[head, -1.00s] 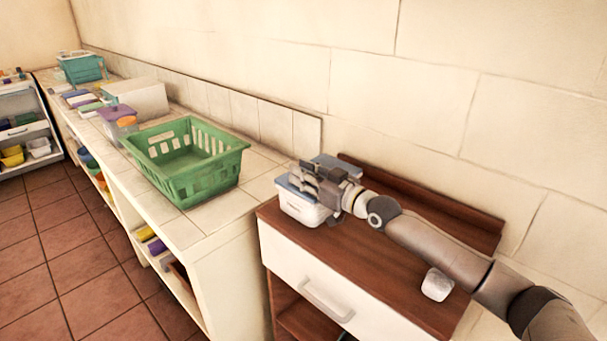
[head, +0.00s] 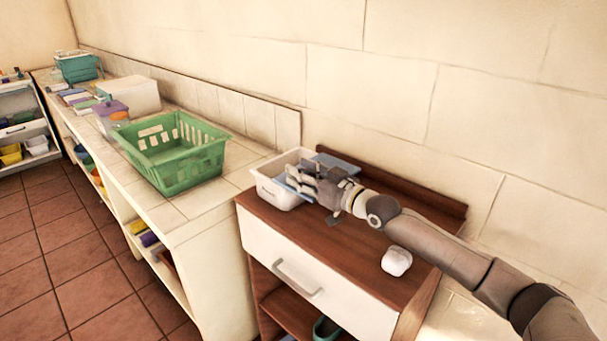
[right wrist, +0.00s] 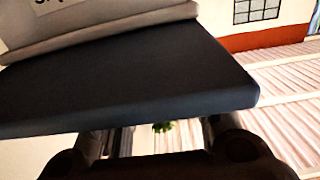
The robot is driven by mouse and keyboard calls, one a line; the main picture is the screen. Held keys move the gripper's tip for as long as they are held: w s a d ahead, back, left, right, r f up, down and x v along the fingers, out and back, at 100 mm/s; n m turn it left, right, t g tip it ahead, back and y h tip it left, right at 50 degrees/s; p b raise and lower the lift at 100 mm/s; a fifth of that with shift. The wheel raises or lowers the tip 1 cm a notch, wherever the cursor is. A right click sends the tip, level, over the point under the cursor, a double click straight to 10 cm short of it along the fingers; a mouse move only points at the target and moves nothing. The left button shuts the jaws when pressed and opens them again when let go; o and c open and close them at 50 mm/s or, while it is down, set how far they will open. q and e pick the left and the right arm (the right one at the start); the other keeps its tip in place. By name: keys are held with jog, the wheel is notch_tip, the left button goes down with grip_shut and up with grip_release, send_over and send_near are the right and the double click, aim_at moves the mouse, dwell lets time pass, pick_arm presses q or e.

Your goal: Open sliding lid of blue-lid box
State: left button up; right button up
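The white box (head: 264,187) stands on the brown top of a small cabinet. Its blue lid (head: 343,162) sits shifted to the right, and the left part of the box shows open. My right gripper (head: 298,182) is over the lid, with its fingers spread apart and pointing left. In the right wrist view the lid (right wrist: 130,85) fills the middle as a dark blue slab close in front of the fingers. The fingers hide part of the lid in the head view, and contact is hard to tell. My left gripper is not in view.
A white lump (head: 397,261) lies on the cabinet top (head: 345,255) below my right forearm. A green basket (head: 178,160) stands on the tiled counter to the left. A wall is close behind the cabinet.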

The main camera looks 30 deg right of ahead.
jog(key=shift+o, duration=0.3)
jog(key=shift+s, duration=0.1)
jog(key=shift+s+d, duration=0.2)
jog(key=shift+s, duration=0.2)
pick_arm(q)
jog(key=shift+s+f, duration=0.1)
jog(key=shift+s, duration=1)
pick_arm(e)
jog(key=v, duration=1.1)
